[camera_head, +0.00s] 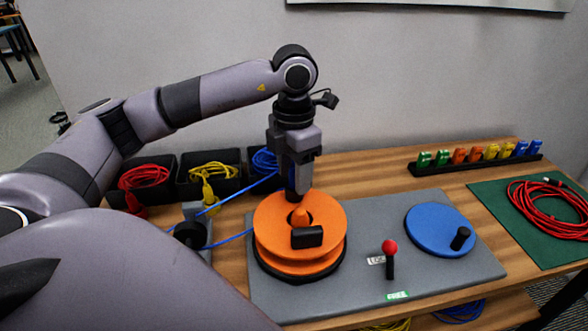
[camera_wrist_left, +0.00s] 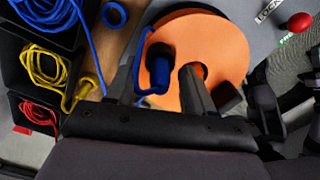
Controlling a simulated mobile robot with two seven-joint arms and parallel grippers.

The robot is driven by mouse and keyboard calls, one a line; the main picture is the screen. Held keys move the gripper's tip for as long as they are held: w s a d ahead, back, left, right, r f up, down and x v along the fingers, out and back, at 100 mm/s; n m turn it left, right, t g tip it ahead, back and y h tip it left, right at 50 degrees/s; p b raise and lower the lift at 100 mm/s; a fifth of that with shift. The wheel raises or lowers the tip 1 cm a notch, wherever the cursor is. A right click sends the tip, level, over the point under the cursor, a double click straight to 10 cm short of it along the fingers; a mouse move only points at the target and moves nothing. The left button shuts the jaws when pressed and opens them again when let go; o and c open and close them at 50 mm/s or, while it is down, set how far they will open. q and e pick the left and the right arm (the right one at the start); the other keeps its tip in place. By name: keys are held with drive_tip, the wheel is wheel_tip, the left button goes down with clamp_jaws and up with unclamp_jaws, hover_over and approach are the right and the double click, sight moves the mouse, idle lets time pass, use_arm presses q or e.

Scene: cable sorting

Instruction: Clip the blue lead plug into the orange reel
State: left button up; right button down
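The orange reel (camera_head: 325,218) lies on the grey mat with an orange knob and a black block on its top. My left gripper (camera_head: 298,190) points straight down just above the reel's centre. In the left wrist view the blue lead plug (camera_wrist_left: 159,70) sits between my two spread fingers (camera_wrist_left: 163,82), with narrow gaps showing on both sides. Its blue lead (camera_head: 242,192) runs down to the left from the gripper. Another blue stretch runs between the reel and a black guide (camera_head: 190,235). The plug is hidden in the head view.
Black bins with red (camera_head: 143,177), yellow (camera_head: 213,171) and blue (camera_head: 265,160) cables stand at the back left. A blue disc (camera_head: 437,226) and a red-topped post (camera_head: 390,249) stand right of the reel. A red coil (camera_head: 548,205) lies on a green mat.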

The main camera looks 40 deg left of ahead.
use_arm(q)
drive_tip(key=shift+r, duration=0.25)
wheel_tip(320, 180, up, 7)
drive_tip(key=shift+f, duration=0.15)
idle(0.4)
